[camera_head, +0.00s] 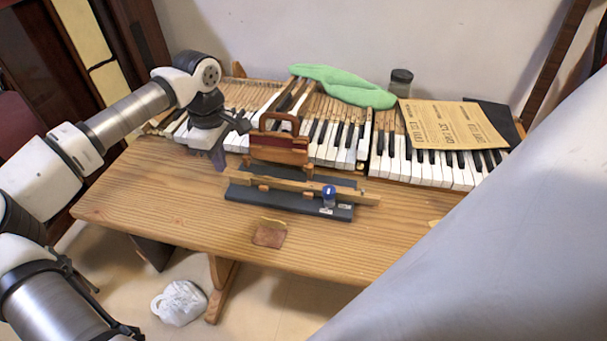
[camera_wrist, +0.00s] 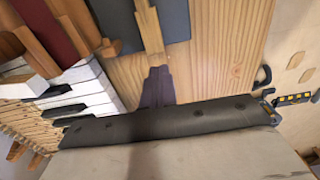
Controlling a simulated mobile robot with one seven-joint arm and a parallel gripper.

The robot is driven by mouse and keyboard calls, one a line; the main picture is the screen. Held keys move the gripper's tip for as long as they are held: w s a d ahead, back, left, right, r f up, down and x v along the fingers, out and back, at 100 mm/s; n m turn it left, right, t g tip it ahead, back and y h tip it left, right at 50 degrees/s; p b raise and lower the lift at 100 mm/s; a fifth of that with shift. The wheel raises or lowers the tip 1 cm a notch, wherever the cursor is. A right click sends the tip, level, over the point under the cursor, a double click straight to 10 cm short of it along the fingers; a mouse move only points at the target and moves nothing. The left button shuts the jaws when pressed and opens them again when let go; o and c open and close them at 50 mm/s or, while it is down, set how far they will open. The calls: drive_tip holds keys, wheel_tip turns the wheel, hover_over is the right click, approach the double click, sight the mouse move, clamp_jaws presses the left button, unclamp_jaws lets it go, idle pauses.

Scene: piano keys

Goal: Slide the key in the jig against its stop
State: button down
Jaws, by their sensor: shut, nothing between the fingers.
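The jig (camera_head: 250,195) is a dark flat board on the wooden table, left to right in the head view. It also shows at the top of the wrist view (camera_wrist: 172,18). The key (camera_head: 292,186) is a long pale wooden stick lying along it, its ends past the board. Its near end shows in the wrist view (camera_wrist: 150,35). A small blue-topped piece (camera_head: 328,192) stands at the jig's right part. My gripper (camera_head: 219,163) is shut and empty at the key's left end. In the wrist view its fingertips (camera_wrist: 157,72) line up with that end; contact is unclear.
A wooden block with a handle and red band (camera_head: 278,150) stands just behind the jig. The piano keyboard (camera_head: 430,168) lies behind, with a green cloth (camera_head: 345,85), a jar (camera_head: 400,82) and brown paper (camera_head: 452,125). A small brown piece (camera_head: 268,236) lies in front. The table's front left is clear.

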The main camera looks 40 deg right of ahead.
sight(232, 173)
wheel_tip(232, 173, down, 2)
drive_tip(key=shift+f+b, duration=0.15)
drive_tip(key=shift+b, duration=0.3)
drive_tip(key=shift+s+d+b, duration=0.35)
drive_tip(key=shift+s+d, duration=0.75)
drive_tip(key=shift+s, duration=0.3)
idle(2.4)
drive_tip(key=shift+w+a, duration=0.1)
drive_tip(key=shift+w, duration=0.1)
drive_tip(key=shift+w+a, duration=0.25)
drive_tip(key=shift+w, duration=0.05)
drive_tip(key=shift+r+p, duration=2.2)
drive_tip(key=shift+r, duration=1.4)
